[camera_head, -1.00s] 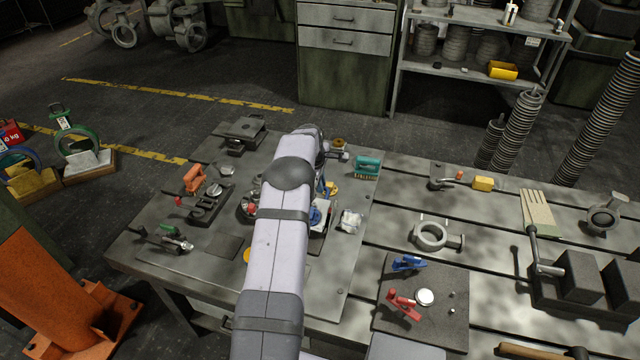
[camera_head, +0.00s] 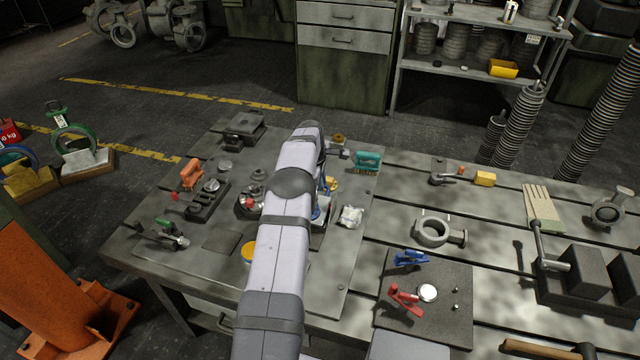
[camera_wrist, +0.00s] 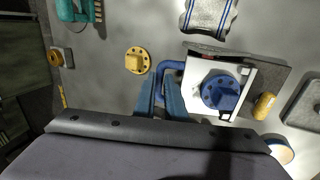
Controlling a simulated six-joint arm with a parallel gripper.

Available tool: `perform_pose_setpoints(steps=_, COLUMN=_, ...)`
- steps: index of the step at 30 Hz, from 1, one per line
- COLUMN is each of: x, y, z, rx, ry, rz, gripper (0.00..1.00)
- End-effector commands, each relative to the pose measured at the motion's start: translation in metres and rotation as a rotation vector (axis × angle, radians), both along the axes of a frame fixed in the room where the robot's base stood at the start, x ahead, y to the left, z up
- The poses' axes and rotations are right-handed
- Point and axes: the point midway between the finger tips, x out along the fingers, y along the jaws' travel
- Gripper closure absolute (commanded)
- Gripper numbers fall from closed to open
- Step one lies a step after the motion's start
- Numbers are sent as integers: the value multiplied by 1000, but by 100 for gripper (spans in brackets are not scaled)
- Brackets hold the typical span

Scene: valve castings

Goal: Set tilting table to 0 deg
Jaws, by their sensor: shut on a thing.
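What looks like the tilting table (camera_wrist: 272,75) is in the wrist view right of centre. It is a grey plate with a white frame and a blue flanged part (camera_wrist: 220,92) on it. A yellow knob (camera_wrist: 264,106) sits at its right side. My gripper (camera_wrist: 163,88) has its blue fingers around a blue bar-like handle (camera_wrist: 172,65) left of the plate, and is shut on it. In the head view my arm hides the gripper and most of the table. I cannot read the tilt angle.
Clamps (camera_head: 205,200) stand to the left. A casting ring (camera_head: 432,231) lies on the slotted bench at right.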

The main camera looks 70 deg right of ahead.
Motion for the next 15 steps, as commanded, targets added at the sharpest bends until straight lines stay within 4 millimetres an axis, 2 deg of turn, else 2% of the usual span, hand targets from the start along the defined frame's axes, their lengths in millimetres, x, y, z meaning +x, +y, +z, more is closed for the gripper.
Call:
perform_pose_setpoints(steps=1, x=0, y=-10, z=0, rx=-29, ry=-4, rz=1, gripper=100)
perform_pose_setpoints(steps=15, x=-2, y=-23, z=-24, rx=-34, ry=-2, rz=0, gripper=100)
